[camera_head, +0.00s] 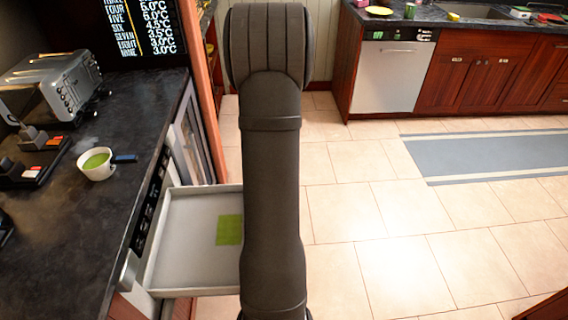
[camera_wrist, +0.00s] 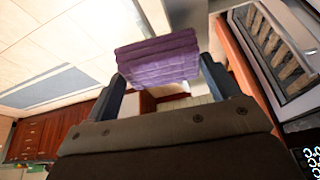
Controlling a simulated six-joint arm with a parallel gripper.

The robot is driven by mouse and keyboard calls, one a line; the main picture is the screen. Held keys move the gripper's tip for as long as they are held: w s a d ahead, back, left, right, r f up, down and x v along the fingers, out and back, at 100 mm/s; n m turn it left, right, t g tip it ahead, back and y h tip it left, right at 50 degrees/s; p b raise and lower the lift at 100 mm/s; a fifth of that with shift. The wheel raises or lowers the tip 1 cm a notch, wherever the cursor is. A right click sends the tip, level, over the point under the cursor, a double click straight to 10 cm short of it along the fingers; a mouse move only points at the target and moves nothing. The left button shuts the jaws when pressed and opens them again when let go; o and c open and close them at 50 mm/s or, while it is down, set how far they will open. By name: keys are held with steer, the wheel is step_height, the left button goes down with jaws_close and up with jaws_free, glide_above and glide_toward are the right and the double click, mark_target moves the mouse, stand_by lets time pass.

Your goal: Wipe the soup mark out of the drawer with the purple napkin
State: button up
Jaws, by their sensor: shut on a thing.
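The open drawer (camera_head: 185,277) juts out from under the dark counter at the left in the head view, with a pale, light-coloured floor. A green soup mark (camera_head: 229,230) lies on that floor, next to my arm, which hides the drawer's right side. My gripper (camera_wrist: 168,80) shows in the wrist view, shut on the folded purple napkin (camera_wrist: 158,58) between its two fingertips. The napkin and the gripper's fingers are hidden behind my arm in the head view, so I cannot tell how far they are from the mark.
On the counter (camera_head: 75,215) stand a white cup of green soup (camera_head: 96,164), a silver toaster (camera_head: 60,80) and a black rack (camera_head: 35,160). An orange-brown panel (camera_head: 207,90) rises behind the drawer. The tiled floor to the right is clear, with a grey rug (camera_head: 490,155).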

steer(key=w+a+m+h, duration=0.25)
steer(key=a+m, duration=0.25)
steer(key=a, duration=0.9)
steer(key=shift+s+a+f+m+g+h, duration=0.3)
steer(key=shift+s+a+f+m+g, duration=0.45)
steer(key=shift+s+f+m, duration=2.55)
steer(key=shift+s+a+f+m+g+h, duration=0.25)
steer(key=shift+s+a+f+m+g, duration=1)
steer(key=shift+f, duration=4)
steer(key=shift+s+f+m+g+h, duration=0.4)
steer(key=shift+s+f+m, duration=1.55)
steer(key=shift+s+f, duration=1.65)
steer(key=shift+w+f, duration=0.35)
steer(key=shift+w, duration=0.45)
steer(key=shift+w+f, duration=0.3)
steer(key=shift+w, duration=0.55)
steer(key=shift+w+f, duration=0.35)
steer(key=shift+w, duration=0.45)
steer(key=shift+w+r, duration=0.1)
steer(key=shift+w, duration=4.8)
steer(key=shift+w+a, duration=0.15)
steer(key=shift+w, duration=0.5)
steer(key=shift+a, duration=0.8)
steer(key=shift+s, duration=7.3)
steer(key=shift+a, duration=0.6)
steer(key=shift+w+a, duration=0.15)
steer(key=shift+a, duration=0.05)
steer(key=shift+w, duration=7.15)
step_height(320, 180, up, 8)
